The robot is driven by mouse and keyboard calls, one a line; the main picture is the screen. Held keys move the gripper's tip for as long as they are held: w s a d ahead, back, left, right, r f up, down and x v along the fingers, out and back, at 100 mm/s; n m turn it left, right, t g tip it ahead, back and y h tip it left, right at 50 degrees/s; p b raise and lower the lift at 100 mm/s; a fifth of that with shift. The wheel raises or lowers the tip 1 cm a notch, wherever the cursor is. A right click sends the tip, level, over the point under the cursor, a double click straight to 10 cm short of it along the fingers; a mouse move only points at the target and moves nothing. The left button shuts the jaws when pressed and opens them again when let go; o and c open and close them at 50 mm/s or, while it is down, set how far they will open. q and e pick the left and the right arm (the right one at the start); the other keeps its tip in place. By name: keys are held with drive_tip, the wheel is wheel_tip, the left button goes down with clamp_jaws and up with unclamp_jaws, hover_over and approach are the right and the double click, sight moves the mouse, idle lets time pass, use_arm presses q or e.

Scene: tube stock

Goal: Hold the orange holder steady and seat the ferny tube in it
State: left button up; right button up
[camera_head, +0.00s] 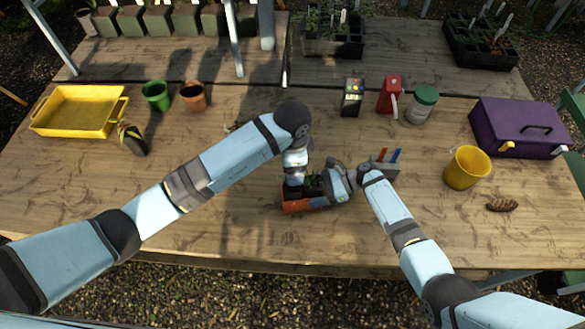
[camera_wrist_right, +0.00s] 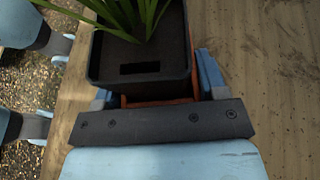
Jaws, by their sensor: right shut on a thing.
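The orange holder (camera_head: 296,207) is near the table's front middle. A dark square tube (camera_wrist_right: 140,60) with long green leaves (camera_head: 314,182) is at its right end; I cannot tell if this is the ferny tube. In the right wrist view, a strip of orange (camera_wrist_right: 160,101) shows below that tube, between the fingers. My right gripper (camera_head: 322,194) reaches in from the right and is shut on the orange holder. My left gripper (camera_head: 293,181) points down over the holder's left part. Its fingertips and anything between them are hidden.
A grey block with blue and red sticks (camera_head: 384,165) stands just behind my right wrist. A yellow tray (camera_head: 78,112) is far left. The table's front left is clear.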

idle(0.4)
drive_tip(key=o, duration=1)
drive_tip(key=shift+d, duration=0.1)
drive_tip(key=v, duration=1.1)
drive_tip(key=shift+w+d+r, duration=0.1)
drive_tip(key=shift+d+r, duration=0.15)
drive_tip(key=shift+d, duration=0.1)
